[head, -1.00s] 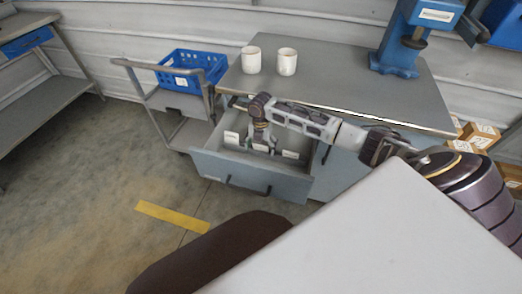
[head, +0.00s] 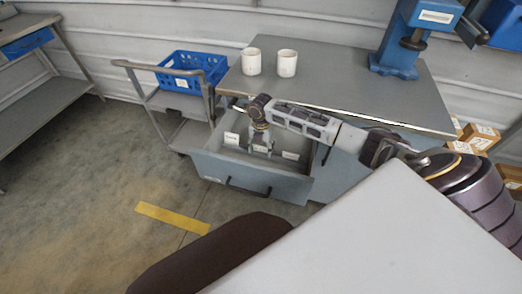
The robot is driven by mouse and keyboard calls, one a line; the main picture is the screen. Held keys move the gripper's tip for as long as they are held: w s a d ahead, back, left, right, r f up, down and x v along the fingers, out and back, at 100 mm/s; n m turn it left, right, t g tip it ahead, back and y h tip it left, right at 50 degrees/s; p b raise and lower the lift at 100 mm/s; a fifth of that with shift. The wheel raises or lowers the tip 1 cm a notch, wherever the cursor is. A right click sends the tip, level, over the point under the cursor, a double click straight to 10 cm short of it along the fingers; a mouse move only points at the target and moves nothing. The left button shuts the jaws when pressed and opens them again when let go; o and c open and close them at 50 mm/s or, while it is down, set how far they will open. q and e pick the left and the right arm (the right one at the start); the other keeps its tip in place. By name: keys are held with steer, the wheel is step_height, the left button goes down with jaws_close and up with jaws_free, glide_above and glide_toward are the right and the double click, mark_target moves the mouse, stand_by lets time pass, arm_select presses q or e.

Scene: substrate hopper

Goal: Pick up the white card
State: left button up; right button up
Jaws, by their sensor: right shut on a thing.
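An open grey drawer (head: 240,176) under the workbench holds several small white cards. One white card (head: 231,138) stands at the left in the drawer, one white card (head: 261,149) stands in the middle, and another (head: 291,155) stands to the right. My right gripper (head: 261,146) points down into the drawer and is shut on the middle white card. The card still appears to be inside the drawer, and its upper part is partly hidden by the fingers. My left gripper is not in view.
Two white mugs (head: 251,62) (head: 287,63) stand on the workbench top (head: 340,85), with a blue press (head: 402,45) at its right end. A trolley with a blue crate (head: 192,70) stands left of the drawer. Cardboard boxes (head: 480,136) lie at the right.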

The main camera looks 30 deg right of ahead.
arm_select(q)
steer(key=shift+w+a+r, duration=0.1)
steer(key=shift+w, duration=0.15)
arm_select(e)
steer(key=shift+r, duration=0.6)
step_height(320, 180, up, 8)
steer(key=shift+f+p, duration=0.15)
steer(key=shift+p, duration=0.6)
steer(key=shift+r, duration=0.55)
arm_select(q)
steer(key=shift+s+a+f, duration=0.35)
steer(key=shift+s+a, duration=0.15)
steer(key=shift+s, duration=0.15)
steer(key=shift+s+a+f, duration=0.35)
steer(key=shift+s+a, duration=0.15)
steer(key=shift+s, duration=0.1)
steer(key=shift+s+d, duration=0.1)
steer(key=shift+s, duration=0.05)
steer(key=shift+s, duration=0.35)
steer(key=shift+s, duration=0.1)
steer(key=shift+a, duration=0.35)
